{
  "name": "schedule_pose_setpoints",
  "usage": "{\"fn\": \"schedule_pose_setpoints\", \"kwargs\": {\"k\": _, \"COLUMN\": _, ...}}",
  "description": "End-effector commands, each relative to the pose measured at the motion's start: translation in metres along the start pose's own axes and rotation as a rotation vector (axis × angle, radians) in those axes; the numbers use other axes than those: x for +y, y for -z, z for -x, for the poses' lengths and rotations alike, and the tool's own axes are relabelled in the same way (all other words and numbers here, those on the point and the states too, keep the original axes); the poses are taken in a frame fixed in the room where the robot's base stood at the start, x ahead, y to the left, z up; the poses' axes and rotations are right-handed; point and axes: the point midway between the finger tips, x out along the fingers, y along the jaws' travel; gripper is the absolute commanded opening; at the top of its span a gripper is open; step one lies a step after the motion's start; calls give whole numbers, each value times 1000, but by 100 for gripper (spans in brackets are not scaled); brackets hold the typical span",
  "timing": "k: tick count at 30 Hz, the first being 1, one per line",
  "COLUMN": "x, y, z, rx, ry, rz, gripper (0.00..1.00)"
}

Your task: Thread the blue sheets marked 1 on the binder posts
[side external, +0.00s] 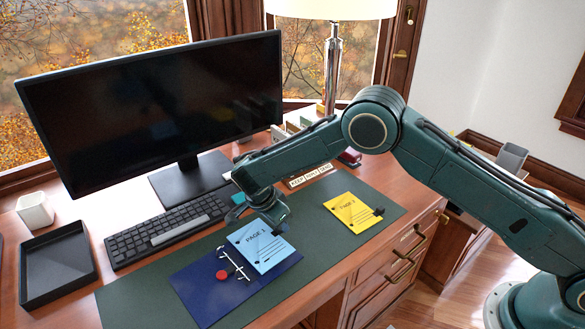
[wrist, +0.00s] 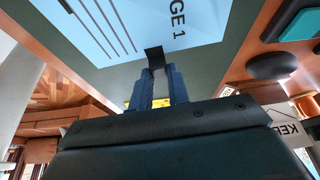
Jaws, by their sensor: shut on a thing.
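The light blue sheet marked PAGE 1 (side external: 266,255) is in the side view, overlapping the right part of the dark blue binder (side external: 205,305). The binder's metal posts (side external: 237,262) and a red knob (side external: 222,275) show just left of the sheet's left edge. My gripper (side external: 281,229) is at the sheet's far right edge, shut on its black tab. In the wrist view, my gripper's blue fingers (wrist: 155,85) close on the black tab (wrist: 154,58) at the edge of the sheet (wrist: 120,30). I cannot tell how high the sheet is above the binder, or whether its holes line up with the posts.
A yellow PAGE 2 sheet (side external: 347,213) with a black tab lies on the green mat (side external: 140,301) to the right. A keyboard (side external: 165,232), monitor (side external: 150,100) and black tray (side external: 57,266) stand left and behind.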

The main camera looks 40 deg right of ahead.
Motion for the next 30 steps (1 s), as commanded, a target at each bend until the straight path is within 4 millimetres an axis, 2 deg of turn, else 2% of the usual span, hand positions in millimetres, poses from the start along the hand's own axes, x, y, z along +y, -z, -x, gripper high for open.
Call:
{"fn": "schedule_pose_setpoints", "kwargs": {"k": 15, "x": 0, "y": -5, "z": -12, "rx": 0, "ry": 0, "rz": 0, "gripper": 0}}
{"fn": "schedule_pose_setpoints", "kwargs": {"k": 30, "x": 0, "y": -6, "z": -14, "rx": 0, "ry": 1, "rz": -1, "gripper": 0}}
